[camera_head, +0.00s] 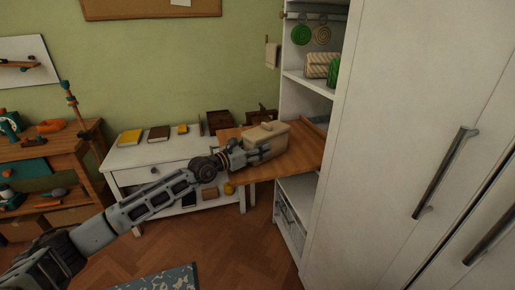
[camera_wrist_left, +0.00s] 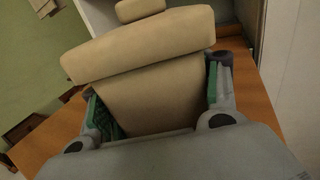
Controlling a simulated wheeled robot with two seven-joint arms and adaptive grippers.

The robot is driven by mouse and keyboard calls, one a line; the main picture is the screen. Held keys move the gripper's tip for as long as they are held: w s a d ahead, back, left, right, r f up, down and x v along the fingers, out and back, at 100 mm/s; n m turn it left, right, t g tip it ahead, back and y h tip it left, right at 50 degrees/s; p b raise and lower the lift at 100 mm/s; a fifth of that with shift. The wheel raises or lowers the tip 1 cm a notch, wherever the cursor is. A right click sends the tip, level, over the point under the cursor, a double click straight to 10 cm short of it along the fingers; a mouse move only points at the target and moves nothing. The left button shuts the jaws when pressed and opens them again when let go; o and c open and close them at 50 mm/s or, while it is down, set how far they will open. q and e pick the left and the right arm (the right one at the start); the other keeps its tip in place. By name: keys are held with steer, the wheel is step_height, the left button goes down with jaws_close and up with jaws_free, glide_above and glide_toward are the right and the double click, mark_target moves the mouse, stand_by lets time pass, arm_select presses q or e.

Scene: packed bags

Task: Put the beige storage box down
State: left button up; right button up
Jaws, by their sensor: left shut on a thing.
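The beige storage box (camera_head: 266,137) has a lid with a knob. It is at or just over the wooden board (camera_head: 308,157) that sticks out from the white shelf unit; whether it touches the board cannot be told. My left gripper (camera_head: 256,155) is shut on the box, reaching in from the left. In the left wrist view the box (camera_wrist_left: 155,85) fills the middle, tilted in the picture, with green-padded fingers (camera_wrist_left: 160,100) on both sides of its body. The box's underside is hidden. My right gripper is not in view.
The white shelf unit (camera_head: 292,105) stands behind, with a woven basket (camera_head: 318,65) and green items. A white wardrobe (camera_head: 410,130) closes off the right. A white side table (camera_head: 150,155) with books and a wooden workbench (camera_head: 50,150) stand left.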

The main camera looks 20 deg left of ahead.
arm_select(q)
steer(key=shift+f, duration=0.1)
steer(key=o, duration=1)
